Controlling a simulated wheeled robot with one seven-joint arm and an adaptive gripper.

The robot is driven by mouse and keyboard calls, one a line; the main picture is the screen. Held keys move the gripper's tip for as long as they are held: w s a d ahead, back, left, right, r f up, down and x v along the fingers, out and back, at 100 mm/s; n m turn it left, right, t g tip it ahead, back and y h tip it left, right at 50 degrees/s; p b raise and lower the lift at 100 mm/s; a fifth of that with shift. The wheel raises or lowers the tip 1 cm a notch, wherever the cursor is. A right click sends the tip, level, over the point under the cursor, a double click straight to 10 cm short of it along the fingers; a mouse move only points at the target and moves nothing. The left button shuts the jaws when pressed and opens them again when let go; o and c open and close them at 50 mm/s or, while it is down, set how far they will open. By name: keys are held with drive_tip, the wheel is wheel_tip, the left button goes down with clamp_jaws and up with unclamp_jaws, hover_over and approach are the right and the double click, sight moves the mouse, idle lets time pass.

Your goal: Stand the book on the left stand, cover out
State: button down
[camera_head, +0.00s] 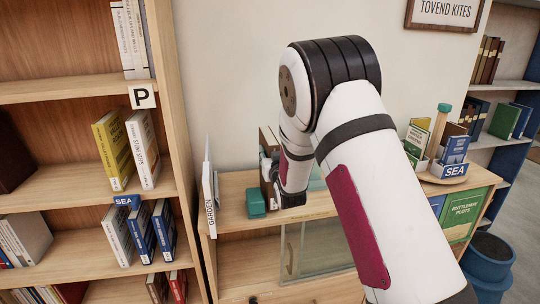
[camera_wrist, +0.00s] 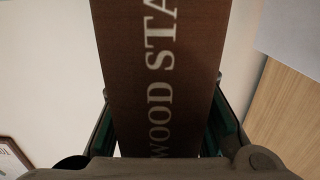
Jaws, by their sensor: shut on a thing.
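My gripper (camera_wrist: 165,125) is shut on a dark brown book (camera_wrist: 158,60) in the wrist view. Pale letters reading "WOOD STA" run along the face towards the camera, and the fingers lie on both sides of it. In the head view my arm hides most of the gripper, and a brown edge of the book (camera_head: 266,180) shows left of the wrist, above the cabinet top (camera_head: 236,190). I cannot tell whether the book touches anything. I cannot pick out the left stand for certain; my arm covers the middle of the cabinet top.
A small teal block (camera_head: 256,203) sits on the cabinet top, close to the gripper. A tall bookcase (camera_head: 70,88) is at left.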

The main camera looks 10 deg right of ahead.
drive_tip(key=shift+f, duration=0.2)
drive_tip(key=c, duration=1.2)
unclamp_jaws()
drive_tip(key=shift+f, duration=0.15)
